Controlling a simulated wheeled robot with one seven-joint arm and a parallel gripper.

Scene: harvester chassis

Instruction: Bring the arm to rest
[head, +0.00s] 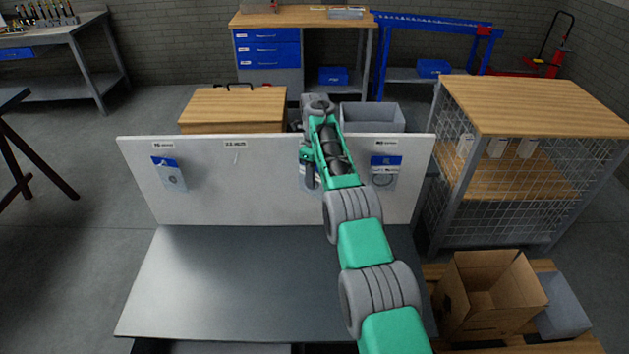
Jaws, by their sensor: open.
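My green and grey arm reaches up from the lower right, over the grey worktop (230,270), to the white upright panel (260,190). My gripper (309,182) is small and dark, low at the arm's far end in front of the panel. It is open; its fingers are hard to make out, and I see nothing held between them. A bag with a blue label hangs on the panel at the left (170,174). Another hangs at the right (384,172), beside my arm. Blue and pale patches of a further bag show behind my gripper, mostly hidden.
The worktop is bare. A wire-mesh cabinet (530,104) stands at the right, with an open cardboard box (490,295) and a grey bin (562,307) before it. Behind the panel are a wooden-topped unit (235,104) and a grey box (373,117).

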